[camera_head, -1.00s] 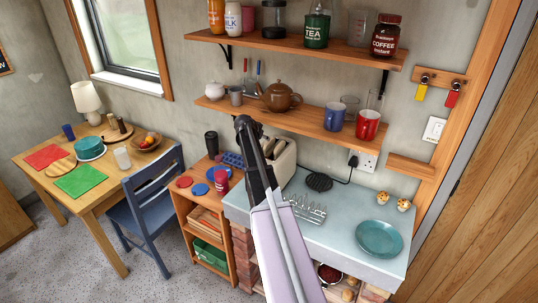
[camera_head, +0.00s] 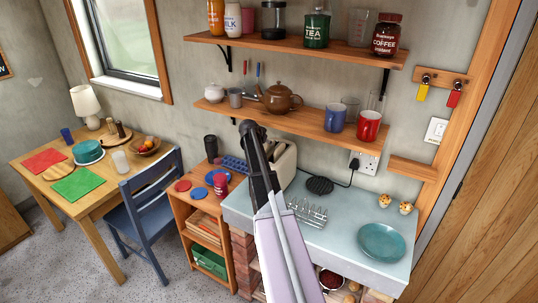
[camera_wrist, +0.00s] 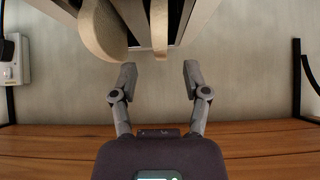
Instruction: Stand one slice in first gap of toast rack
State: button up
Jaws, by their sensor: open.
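The cream toaster (camera_head: 285,164) stands on the worktop, partly hidden by my arm. In the wrist view it fills the top edge (camera_wrist: 190,22), with a thick bread slice (camera_wrist: 104,32) at left and a thinner-looking slice (camera_wrist: 160,28) near the middle. My gripper (camera_wrist: 158,72) is open and empty. The middle slice lies roughly in line with the space between its fingers, apart from them. In the head view my gripper (camera_head: 249,127) is above the toaster's left side. The wire toast rack (camera_head: 309,212) stands on the worktop in front of the toaster; its gaps look empty.
A teal plate (camera_head: 381,242) lies on the worktop (camera_head: 340,226) at right. The lower shelf (camera_head: 310,124), with teapot and mugs, overhangs behind the toaster. Worktop between rack and plate is clear.

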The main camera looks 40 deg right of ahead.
aim_at(269, 152)
jog(key=shift+b+x, duration=1.45)
jog(key=shift+x, duration=0.9)
jog(key=shift+d+r, duration=0.1)
grip_shut()
